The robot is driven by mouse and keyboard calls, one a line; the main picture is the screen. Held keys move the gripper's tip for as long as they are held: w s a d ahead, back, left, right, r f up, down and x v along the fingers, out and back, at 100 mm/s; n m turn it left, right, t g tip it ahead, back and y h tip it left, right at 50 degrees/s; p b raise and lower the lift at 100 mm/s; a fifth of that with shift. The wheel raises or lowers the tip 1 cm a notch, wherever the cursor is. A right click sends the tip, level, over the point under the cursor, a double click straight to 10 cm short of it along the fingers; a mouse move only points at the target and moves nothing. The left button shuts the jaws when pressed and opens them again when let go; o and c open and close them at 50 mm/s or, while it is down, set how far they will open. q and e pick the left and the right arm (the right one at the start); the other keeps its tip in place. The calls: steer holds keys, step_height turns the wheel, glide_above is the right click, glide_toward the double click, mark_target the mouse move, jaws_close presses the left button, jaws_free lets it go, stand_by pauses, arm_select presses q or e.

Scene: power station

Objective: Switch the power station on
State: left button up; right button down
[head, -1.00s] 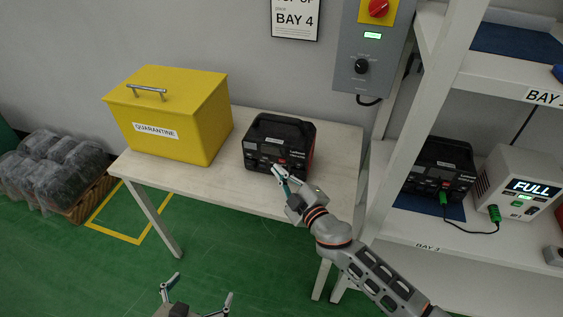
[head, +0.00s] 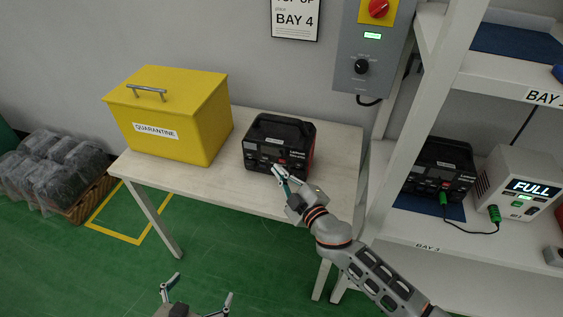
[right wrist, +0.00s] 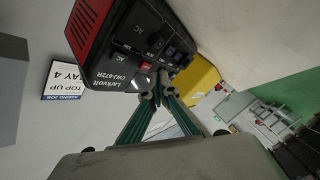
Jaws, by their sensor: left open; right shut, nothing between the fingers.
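The black power station (head: 277,143) with red sides stands on the white table, right of the yellow box. In the right wrist view its front panel (right wrist: 150,50) fills the upper middle, with switches, sockets and the label "Larkvolt". My right gripper (head: 279,173) is shut and empty, its fingertips at the lower front of the power station. In the right wrist view the closed fingertips (right wrist: 155,92) are close to the panel's lower edge; I cannot tell whether they touch. My left gripper (head: 203,292) is open and empty, low in front of the table.
A yellow QUARANTINE box (head: 168,117) stands on the table (head: 222,182). A grey wall panel (head: 368,45) has a red knob. The shelf at right holds another power station (head: 440,170), cabled to a white unit (head: 520,185) reading FULL. Wrapped goods (head: 50,165) sit at left.

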steer(key=shift+w, duration=0.1)
stand_by(0.3)
steer(key=shift+w+d, duration=0.15)
steer(key=shift+w, duration=0.25)
steer(key=shift+w+d, duration=0.1)
steer(key=shift+w, duration=0.2)
stand_by(0.6)
steer(key=shift+s+a, duration=0.25)
steer(key=shift+s, duration=0.55)
steer(key=shift+s+a, duration=0.3)
steer(key=shift+s, duration=0.65)
steer(key=shift+s+a, duration=0.35)
steer(key=shift+s, duration=0.6)
steer(key=shift+s+a, duration=0.3)
steer(key=shift+s, duration=0.65)
